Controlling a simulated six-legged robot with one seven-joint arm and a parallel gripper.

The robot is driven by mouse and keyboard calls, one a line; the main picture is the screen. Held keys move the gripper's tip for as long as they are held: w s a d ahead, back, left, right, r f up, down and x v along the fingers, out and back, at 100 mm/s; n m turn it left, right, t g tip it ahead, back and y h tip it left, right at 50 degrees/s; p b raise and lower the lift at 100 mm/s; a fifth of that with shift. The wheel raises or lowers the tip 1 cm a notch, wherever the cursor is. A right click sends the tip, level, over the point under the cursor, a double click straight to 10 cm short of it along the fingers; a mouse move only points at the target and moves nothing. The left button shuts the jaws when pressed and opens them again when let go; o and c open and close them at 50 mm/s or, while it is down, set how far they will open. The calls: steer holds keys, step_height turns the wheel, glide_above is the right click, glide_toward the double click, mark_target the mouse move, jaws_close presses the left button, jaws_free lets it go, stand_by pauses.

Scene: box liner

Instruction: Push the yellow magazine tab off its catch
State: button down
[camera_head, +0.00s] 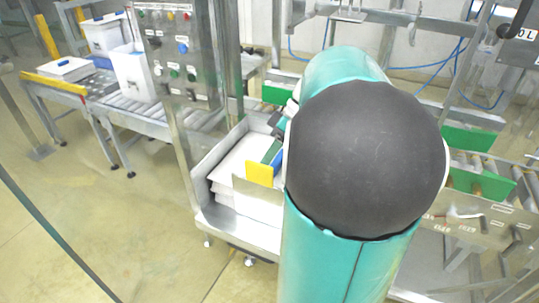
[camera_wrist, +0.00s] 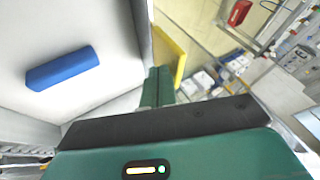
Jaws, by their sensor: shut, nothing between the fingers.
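The yellow magazine tab (camera_head: 259,173) is a flat upright plate at the front of a metal magazine (camera_head: 214,213) holding a white stack (camera_head: 240,163). In the wrist view the yellow tab (camera_wrist: 168,52) rises beside the white surface, just beyond my fingertips. My gripper (camera_wrist: 158,86) is shut and empty, its green fingers together close to the tab's lower part. I cannot tell whether they touch it. In the head view my gripper (camera_head: 271,152) shows only partly, just behind the tab; my arm hides the rest. The catch cannot be made out.
A blue block (camera_wrist: 62,68) lies on the white surface. A control panel (camera_head: 182,50) on a metal post stands left of the magazine. A roller conveyor (camera_head: 120,100) with white boxes (camera_head: 132,72) runs at the left. The floor (camera_head: 120,215) in front is clear.

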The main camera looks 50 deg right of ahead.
steer(key=a, duration=0.1)
steer(key=s+a, duration=0.1)
steer(key=a, duration=0.2)
steer(key=shift+s+a, duration=0.1)
steer(key=shift+s, duration=0.15)
steer(key=shift+w, duration=0.1)
